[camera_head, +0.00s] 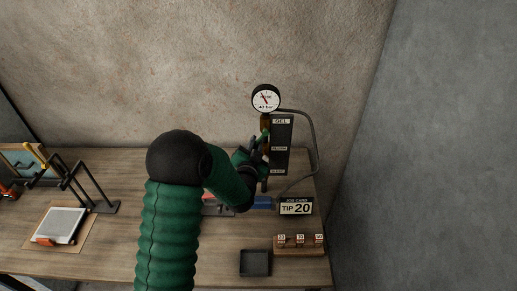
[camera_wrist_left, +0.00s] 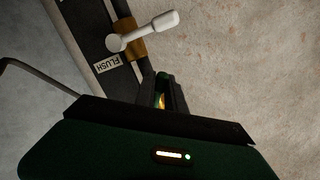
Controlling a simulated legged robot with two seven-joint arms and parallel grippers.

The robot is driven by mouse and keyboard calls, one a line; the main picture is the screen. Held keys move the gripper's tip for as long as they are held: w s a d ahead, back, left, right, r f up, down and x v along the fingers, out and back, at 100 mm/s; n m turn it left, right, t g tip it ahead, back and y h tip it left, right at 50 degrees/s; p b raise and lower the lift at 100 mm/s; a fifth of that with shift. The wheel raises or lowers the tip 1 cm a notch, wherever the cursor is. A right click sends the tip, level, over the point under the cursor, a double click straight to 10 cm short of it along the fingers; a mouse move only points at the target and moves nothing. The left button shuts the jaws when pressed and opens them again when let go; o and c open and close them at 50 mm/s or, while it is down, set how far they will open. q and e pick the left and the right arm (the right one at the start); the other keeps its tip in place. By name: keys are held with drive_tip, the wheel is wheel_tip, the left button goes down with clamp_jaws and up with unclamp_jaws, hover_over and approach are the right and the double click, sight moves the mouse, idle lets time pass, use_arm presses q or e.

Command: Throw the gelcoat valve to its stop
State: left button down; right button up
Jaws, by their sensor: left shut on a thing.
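The dark valve panel (camera_head: 283,135) stands at the back right of the bench, with a GEL label at its top. My left gripper (camera_head: 262,145) is at the panel's left side, shut on a slim green part, seemingly the gelcoat valve handle (camera_head: 265,134). In the left wrist view the green handle (camera_wrist_left: 161,77) shows between the dark fingers of my left gripper (camera_wrist_left: 165,90); the fingers hide most of it. A white lever (camera_wrist_left: 146,31) on a brass body sits by the FLUSH label, apart from the fingers. My right gripper is not in view.
A round gauge (camera_head: 265,98) tops the panel; a bent hose (camera_head: 314,150) loops right. A TIP 20 card (camera_head: 296,207), tip rack (camera_head: 300,252) and dark tray (camera_head: 255,262) stand in front. A black frame (camera_head: 88,185) is left. The wall is close behind.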

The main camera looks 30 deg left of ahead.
use_arm(q)
drive_tip(key=m, duration=0.1)
drive_tip(key=r+m, duration=0.1)
drive_tip(key=shift+s+a+m+g, duration=0.25)
drive_tip(key=shift+a+m+g, duration=0.05)
drive_tip(key=shift+a, duration=0.1)
drive_tip(key=shift+s+a+r+m+g+y+p, duration=0.15)
drive_tip(key=shift+a+r+m+y+p, duration=0.15)
drive_tip(key=shift+m, duration=0.25)
drive_tip(key=shift+s+a+r+m+g+y+p, duration=0.15)
drive_tip(key=shift+r+m, duration=0.2)
drive_tip(key=shift+m, duration=0.2)
drive_tip(key=shift+a+r+m+p, duration=0.15)
drive_tip(key=shift+r+m+p, duration=0.55)
drive_tip(key=shift+m, duration=0.4)
drive_tip(key=shift+s+a+r+m+g+y+p, duration=0.15)
drive_tip(key=shift+r+m+g+y+p, duration=0.35)
drive_tip(key=shift+m+p, duration=0.65)
drive_tip(key=shift+r, duration=0.1)
drive_tip(key=c, duration=1.6)
unclamp_jaws()
drive_tip(key=shift+o, duration=1)
drive_tip(key=shift+w, duration=0.2)
